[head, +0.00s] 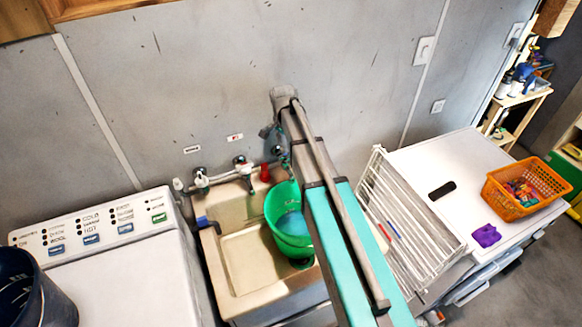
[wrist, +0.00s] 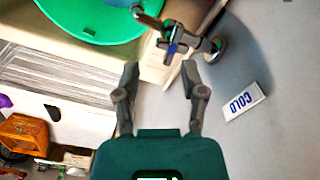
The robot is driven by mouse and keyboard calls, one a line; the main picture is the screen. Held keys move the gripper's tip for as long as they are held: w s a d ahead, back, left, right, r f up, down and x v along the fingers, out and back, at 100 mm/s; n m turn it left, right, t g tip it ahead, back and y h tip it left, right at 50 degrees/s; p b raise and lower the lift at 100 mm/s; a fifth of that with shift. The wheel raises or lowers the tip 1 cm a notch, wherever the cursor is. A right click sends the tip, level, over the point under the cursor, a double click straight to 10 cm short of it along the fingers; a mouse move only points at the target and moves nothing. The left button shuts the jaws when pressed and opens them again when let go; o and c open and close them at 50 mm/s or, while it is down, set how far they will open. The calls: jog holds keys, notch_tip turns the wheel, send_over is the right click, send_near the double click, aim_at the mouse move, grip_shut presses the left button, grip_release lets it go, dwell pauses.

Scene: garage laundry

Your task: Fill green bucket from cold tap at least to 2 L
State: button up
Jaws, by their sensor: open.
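The green bucket (head: 284,240) stands in the beige sink (head: 237,262), partly hidden by my arm. Blue water shows inside it; I cannot read its level. In the wrist view the bucket (wrist: 75,30) is at the top left. The cold tap (wrist: 190,43) sticks out from the wall there, its spout end at the bucket's rim. A blue mark shows on the tap. A COLD label (wrist: 243,102) is on the wall beside it. My gripper (wrist: 163,82) is open and empty, fingertips close to the tap. I cannot tell whether water is running.
Another tap (head: 200,180) is on the wall at the sink's left. A washer (head: 120,270) stands left, with a dark bucket (head: 35,290) on it. A white rack (head: 405,225) and an orange basket (head: 527,188) are right of the sink.

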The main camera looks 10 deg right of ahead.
aim_at(285, 154)
jog(key=o, duration=0.5)
jog(key=r+p, duration=0.1)
jog(key=w+r+m+p, duration=0.1)
jog(key=r+p, duration=0.1)
jog(key=w+r+m+p, duration=0.1)
jog(key=r, duration=0.1)
jog(key=shift+d+r, duration=0.2)
jog(key=shift+d, duration=0.1)
jog(key=shift+c, duration=0.2)
jog(key=shift+w+r+m+p, duration=0.35)
jog(key=shift+r+m+p, duration=0.1)
jog(key=shift+m+p, duration=0.3)
jog(key=shift+f, duration=0.15)
notch_tip(285, 154, down, 14)
jog(key=b, duration=1.4)
jog(key=shift+r, duration=0.25)
jog(key=shift+c, duration=0.3)
jog(key=c, duration=1)
